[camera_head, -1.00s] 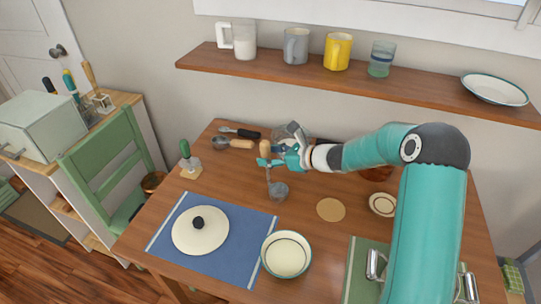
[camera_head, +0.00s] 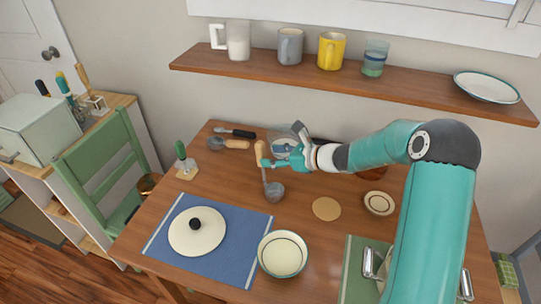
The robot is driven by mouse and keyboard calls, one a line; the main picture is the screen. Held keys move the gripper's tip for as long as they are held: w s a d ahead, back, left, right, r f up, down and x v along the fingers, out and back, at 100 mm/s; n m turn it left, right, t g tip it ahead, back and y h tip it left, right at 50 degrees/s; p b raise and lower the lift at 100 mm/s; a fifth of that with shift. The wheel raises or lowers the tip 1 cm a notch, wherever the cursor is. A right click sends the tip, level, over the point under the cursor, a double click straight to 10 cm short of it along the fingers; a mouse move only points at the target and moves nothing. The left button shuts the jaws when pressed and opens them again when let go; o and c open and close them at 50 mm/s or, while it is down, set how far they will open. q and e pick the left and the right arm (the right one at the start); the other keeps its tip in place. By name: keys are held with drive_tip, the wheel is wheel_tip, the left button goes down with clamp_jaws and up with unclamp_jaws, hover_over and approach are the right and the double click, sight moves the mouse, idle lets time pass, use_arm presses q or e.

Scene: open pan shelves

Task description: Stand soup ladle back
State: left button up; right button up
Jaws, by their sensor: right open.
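The soup ladle shows in the head view with its pale wooden handle (camera_head: 260,150) up and its dark grey bowl (camera_head: 275,191) down, near the middle of the brown table. Its thin shaft leans slightly. I cannot tell whether it stands free or leans on something. My right gripper (camera_head: 268,163) reaches in from the right and is open at the ladle, just below the wooden handle. A fingertip overlaps the upper shaft in the picture; contact is unclear. My left gripper is out of view.
Another wooden-handled utensil (camera_head: 235,144) lies behind left, and a green-handled tool (camera_head: 181,150) stands at the left edge. A white lid (camera_head: 196,231) rests on a blue mat (camera_head: 244,255). A bowl (camera_head: 283,254), a round coaster (camera_head: 326,208) and a small dish (camera_head: 379,203) stand nearer.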

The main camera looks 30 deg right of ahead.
drive_tip(key=shift+p+v, duration=0.55)
drive_tip(key=shift+v, duration=2)
drive_tip(key=v, duration=1.2)
drive_tip(key=shift+f, duration=0.1)
